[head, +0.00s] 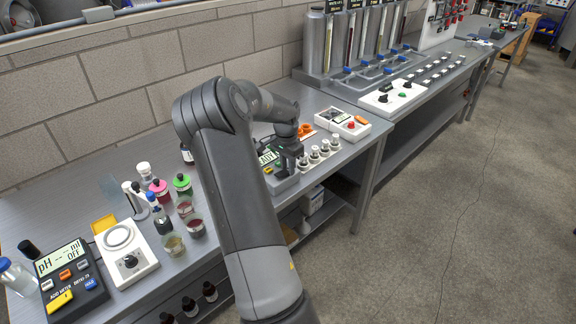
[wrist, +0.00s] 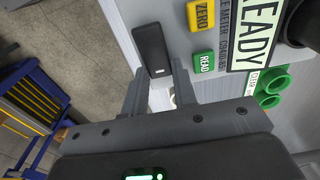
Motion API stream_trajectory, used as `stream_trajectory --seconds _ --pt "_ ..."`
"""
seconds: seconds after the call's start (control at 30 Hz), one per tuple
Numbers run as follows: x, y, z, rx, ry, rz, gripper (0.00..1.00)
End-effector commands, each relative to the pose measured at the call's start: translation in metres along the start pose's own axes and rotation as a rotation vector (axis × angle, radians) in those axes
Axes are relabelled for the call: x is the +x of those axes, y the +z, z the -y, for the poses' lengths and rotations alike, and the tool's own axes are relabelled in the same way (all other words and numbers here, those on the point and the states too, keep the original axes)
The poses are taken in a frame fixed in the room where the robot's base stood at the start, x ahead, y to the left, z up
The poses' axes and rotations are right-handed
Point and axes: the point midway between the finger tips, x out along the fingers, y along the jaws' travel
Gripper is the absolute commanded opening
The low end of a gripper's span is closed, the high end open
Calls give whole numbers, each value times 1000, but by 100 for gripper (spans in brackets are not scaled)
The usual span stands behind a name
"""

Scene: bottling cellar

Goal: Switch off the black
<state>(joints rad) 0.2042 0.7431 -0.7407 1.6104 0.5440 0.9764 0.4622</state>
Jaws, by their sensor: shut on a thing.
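A black, rounded rectangular switch (wrist: 151,46) sits on the pale grey casing of a meter (wrist: 196,18), in the wrist view. My gripper (wrist: 157,72) has one finger on each side of the switch's near end and is shut on it. In the head view my gripper (head: 290,166) is low over the meter (head: 283,184) at the middle of the bench, and the switch is hidden there. The meter's display (wrist: 262,32) reads READY, beside a yellow ZERO button (wrist: 201,15) and a green READ button (wrist: 204,63).
White-capped vials (head: 314,155) stand right of my gripper. A white box with a red button (head: 351,125) is behind them. Bottles and beakers (head: 172,243), a white stirrer (head: 128,262) and a dark pH meter (head: 72,285) fill the left bench. The floor (head: 455,200) at right is clear.

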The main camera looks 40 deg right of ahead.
Motion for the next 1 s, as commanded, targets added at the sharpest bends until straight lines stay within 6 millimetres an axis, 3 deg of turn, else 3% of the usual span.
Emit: stream_trajectory --seconds 0.4,0.8,0.83,1.0 --pt "-4 9 0 -2 0 -265 3" --pt "-5 8 0 0 -2 -288 3" --pt "-5 8 0 0 -2 -288 27" --pt "-5 8 0 0 -2 -287 35"
